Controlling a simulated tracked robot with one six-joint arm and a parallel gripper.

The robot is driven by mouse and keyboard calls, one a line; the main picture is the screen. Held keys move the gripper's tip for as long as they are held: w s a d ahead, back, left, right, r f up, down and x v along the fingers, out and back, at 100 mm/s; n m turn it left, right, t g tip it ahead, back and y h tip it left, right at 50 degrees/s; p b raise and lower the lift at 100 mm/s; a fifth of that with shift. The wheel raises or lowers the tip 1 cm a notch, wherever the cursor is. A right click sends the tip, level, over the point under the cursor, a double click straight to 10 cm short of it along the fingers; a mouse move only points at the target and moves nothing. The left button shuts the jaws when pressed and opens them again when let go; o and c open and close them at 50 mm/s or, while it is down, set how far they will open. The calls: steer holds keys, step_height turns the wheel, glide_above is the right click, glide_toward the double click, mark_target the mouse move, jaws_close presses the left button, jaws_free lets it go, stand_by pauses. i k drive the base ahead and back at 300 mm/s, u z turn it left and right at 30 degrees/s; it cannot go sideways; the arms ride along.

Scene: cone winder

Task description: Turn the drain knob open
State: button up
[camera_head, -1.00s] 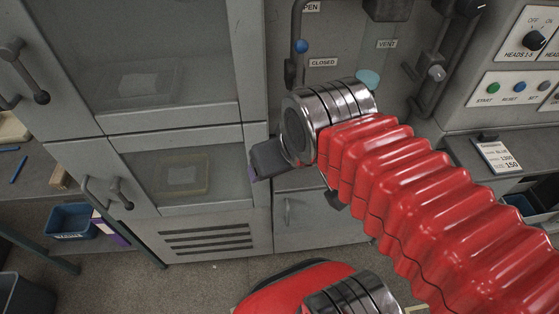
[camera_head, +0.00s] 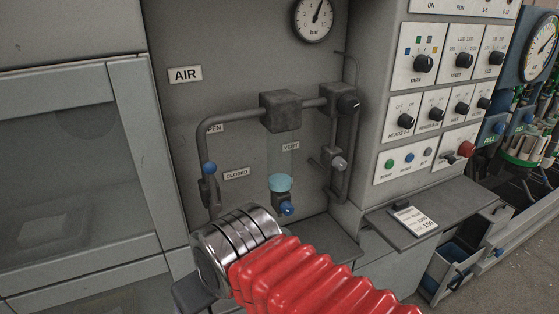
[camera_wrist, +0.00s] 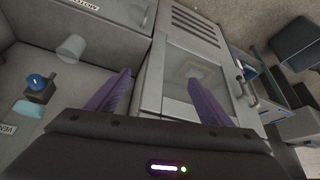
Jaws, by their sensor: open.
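The drain knob (camera_head: 287,208) is a small blue knob on a dark fitting under the teal-bottomed clear bowl (camera_head: 281,183) of the air unit. It also shows at the left edge of the wrist view (camera_wrist: 36,82), with the teal bowl bottom (camera_wrist: 27,108) below it in that picture. My gripper (camera_wrist: 160,77) has its two purple fingers spread with nothing between them. The fingers are apart from the knob, which lies off to their left in the wrist view. In the head view, my red sleeve and silver wrist hide the fingertips.
A pipe with a blue-ended lever (camera_head: 209,168) stands left of the bowl, near the CLOSED label (camera_head: 236,174). A grey knob (camera_head: 339,163) is on the right pipe. A control panel (camera_head: 437,100) and a shelf (camera_head: 435,215) are to the right. A glazed cabinet (camera_head: 70,170) is left.

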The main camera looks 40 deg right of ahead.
mark_target(285, 207)
steer(key=z, duration=0.8)
steer(key=k, duration=1)
steer(key=z, duration=0.3)
steer(key=i, duration=1)
steer(key=u, duration=0.05)
